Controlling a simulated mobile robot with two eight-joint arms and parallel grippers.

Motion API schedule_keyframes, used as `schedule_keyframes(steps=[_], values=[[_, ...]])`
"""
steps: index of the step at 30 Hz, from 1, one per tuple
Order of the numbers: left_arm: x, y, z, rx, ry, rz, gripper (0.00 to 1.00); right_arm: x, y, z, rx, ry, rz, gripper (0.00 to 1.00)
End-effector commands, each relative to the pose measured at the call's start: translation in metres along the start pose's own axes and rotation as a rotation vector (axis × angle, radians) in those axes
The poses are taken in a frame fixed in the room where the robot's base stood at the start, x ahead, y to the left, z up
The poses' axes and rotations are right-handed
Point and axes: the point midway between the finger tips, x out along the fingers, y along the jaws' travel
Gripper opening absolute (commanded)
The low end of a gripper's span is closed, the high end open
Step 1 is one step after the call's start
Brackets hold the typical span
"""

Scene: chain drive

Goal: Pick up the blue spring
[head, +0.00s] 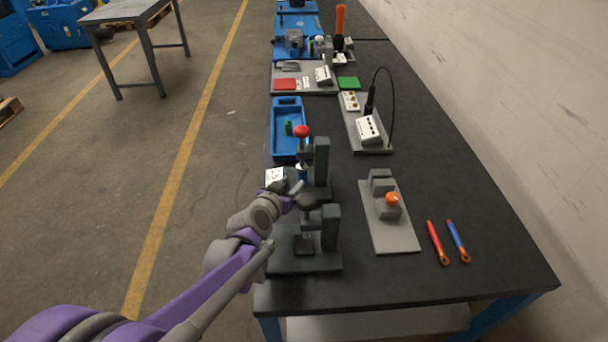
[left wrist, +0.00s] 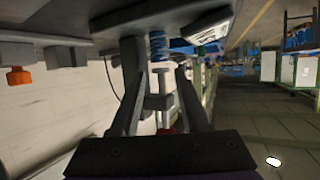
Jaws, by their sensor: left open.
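The blue spring (left wrist: 157,46) stands upright in the press with the red knob (head: 302,131). In the head view only a small blue bit of the spring (head: 302,173) shows beside the press column. My left gripper (head: 298,188) is at the near side of that press. In the left wrist view the left gripper (left wrist: 158,85) is open, with a grey press part (left wrist: 159,97) showing between its fingers. The spring is beyond the fingertips and appears apart from them. My right gripper is not in view.
A second dark press (head: 329,228) stands close in front of the gripper. A white box (head: 275,176) is left of it, at the table edge. A blue tray (head: 275,137) with a green piece lies behind.

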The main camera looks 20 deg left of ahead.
Motion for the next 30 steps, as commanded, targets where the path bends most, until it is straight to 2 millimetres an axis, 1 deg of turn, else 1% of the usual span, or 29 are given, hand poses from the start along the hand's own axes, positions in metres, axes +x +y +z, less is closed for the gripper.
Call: schedule_keyframes(steps=[1,3,8,10,15,18,21,27,28,30], values=[[0.008,0.000,0.000,0.000,0.000,0.000,0.46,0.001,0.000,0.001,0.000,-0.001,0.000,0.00],[0.015,0.000,0.000,0.001,0.000,0.000,0.46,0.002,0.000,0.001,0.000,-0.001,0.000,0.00],[0.025,0.000,0.000,0.000,0.000,0.000,0.46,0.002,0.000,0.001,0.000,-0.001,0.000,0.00],[0.032,0.001,0.001,0.000,0.000,0.000,0.46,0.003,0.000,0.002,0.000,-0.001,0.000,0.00],[0.057,0.002,0.003,0.001,0.000,0.001,0.46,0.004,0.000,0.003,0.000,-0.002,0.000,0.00],[0.068,0.002,0.003,0.000,0.000,0.000,0.46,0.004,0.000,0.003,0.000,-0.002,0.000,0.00],[0.073,0.002,0.003,-0.001,0.000,0.000,0.46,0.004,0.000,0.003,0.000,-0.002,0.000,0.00],[0.073,0.002,0.003,0.000,0.000,0.000,0.46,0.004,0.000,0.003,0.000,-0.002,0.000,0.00],[0.073,0.002,0.003,0.000,0.000,0.000,0.44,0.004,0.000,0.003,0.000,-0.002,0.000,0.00],[0.073,0.002,0.003,0.000,0.000,0.000,0.31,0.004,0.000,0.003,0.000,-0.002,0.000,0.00]])
